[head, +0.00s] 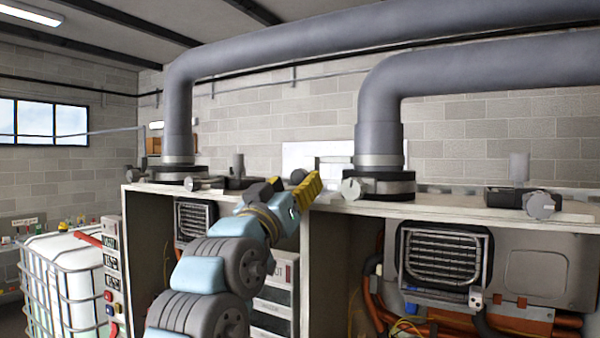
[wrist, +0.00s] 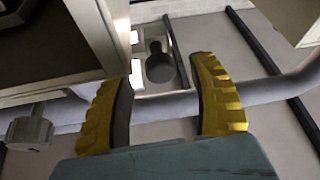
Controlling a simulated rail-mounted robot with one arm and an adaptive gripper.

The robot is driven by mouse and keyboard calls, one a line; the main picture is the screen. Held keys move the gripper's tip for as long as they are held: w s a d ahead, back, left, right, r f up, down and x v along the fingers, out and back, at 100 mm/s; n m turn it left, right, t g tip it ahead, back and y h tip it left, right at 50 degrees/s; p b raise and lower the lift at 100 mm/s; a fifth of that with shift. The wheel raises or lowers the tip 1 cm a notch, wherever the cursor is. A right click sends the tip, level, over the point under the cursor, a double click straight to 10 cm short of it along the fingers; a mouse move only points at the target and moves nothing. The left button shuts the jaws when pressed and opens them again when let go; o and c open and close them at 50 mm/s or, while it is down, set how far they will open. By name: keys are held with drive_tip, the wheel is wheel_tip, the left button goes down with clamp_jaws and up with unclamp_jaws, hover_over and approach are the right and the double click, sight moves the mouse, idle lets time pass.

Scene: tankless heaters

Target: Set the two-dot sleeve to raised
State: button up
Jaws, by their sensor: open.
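I cannot make out two dots on any part, so I cannot tell which sleeve is the two-dot one. Two small upright grey sleeves stand on dark fittings along the cabinet tops, one at the left (head: 238,166) and one at the right (head: 519,168) of the head view. My gripper (head: 307,186) has yellow fingers and is raised near the cabinet-top edge, between these sleeves. In the wrist view my gripper (wrist: 163,72) is open and empty. A dark round-ended part (wrist: 159,65) shows between the fingers, apparently beyond them.
Large grey pipes (head: 178,115) and (head: 380,110) rise from dark collars on the cabinet tops. A grey knob (head: 353,188) sticks out close to the right of my gripper. A heater grille (head: 442,255) is in the right cabinet. A caged white tank (head: 65,280) stands at left.

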drive_tip(key=shift+p+x, duration=0.3)
drive_tip(key=shift+x, duration=1.1)
clamp_jaws()
drive_tip(key=shift+r, duration=1.7)
unclamp_jaws()
drive_tip(key=shift+s+f, duration=0.1)
